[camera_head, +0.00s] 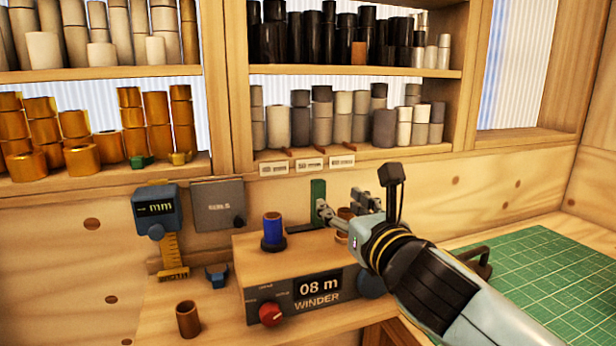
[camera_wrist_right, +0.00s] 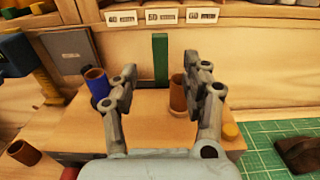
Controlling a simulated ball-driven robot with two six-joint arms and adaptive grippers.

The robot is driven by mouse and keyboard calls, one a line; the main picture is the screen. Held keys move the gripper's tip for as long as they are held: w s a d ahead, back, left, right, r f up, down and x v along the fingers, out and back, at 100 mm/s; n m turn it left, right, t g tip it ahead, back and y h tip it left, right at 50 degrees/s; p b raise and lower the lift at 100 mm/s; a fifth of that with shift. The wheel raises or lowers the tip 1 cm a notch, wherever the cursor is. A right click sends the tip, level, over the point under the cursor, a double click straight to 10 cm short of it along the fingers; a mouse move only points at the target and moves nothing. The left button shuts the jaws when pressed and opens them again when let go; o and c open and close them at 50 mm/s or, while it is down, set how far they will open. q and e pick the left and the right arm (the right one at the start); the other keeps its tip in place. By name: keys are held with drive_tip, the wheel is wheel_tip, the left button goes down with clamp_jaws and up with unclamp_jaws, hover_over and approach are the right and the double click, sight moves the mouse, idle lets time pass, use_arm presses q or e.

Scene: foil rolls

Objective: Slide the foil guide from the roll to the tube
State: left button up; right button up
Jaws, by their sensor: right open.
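The green upright foil guide (camera_head: 318,200) stands at the back of the winder (camera_head: 330,306), between the blue roll (camera_head: 273,230) and a brown tube (camera_head: 344,214). My right gripper (camera_head: 342,206) is open above the winder, partly covering the brown tube in the head view. In the right wrist view, the guide (camera_wrist_right: 160,58) shows in the gap between the open fingers (camera_wrist_right: 158,84), seemingly beyond them. The blue roll (camera_wrist_right: 96,82) is left of the left finger, and the brown tube (camera_wrist_right: 178,95) is partly behind the right finger. My left gripper is out of view.
A loose brown tube (camera_head: 188,319) stands on the bench left of the winder. A blue caliper-like gauge (camera_head: 157,212) and a grey panel (camera_head: 217,204) are on the back wall. A green cutting mat (camera_head: 545,275) lies at the right. Shelves of rolls run above.

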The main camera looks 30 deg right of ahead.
sight(320, 185)
drive_tip(key=shift+w, duration=0.2)
drive_tip(key=x, duration=0.2)
drive_tip(key=p+x, duration=0.1)
drive_tip(key=x, duration=0.1)
drive_tip(key=shift+w+r, duration=0.1)
drive_tip(key=shift+r, duration=0.25)
drive_tip(key=x, duration=0.5)
drive_tip(key=shift+w+d+f, duration=0.1)
drive_tip(key=shift+w+f, duration=0.05)
drive_tip(key=shift+w, duration=0.25)
drive_tip(key=shift+w+d, duration=0.1)
drive_tip(key=shift+w, duration=0.25)
use_arm(q)
drive_tip(key=shift+r, duration=0.65)
use_arm(e)
drive_tip(key=shift+c, duration=0.3)
drive_tip(key=shift+c, duration=1.3)
use_arm(q)
drive_tip(key=shift+s, duration=0.25)
use_arm(e)
clamp_jaws()
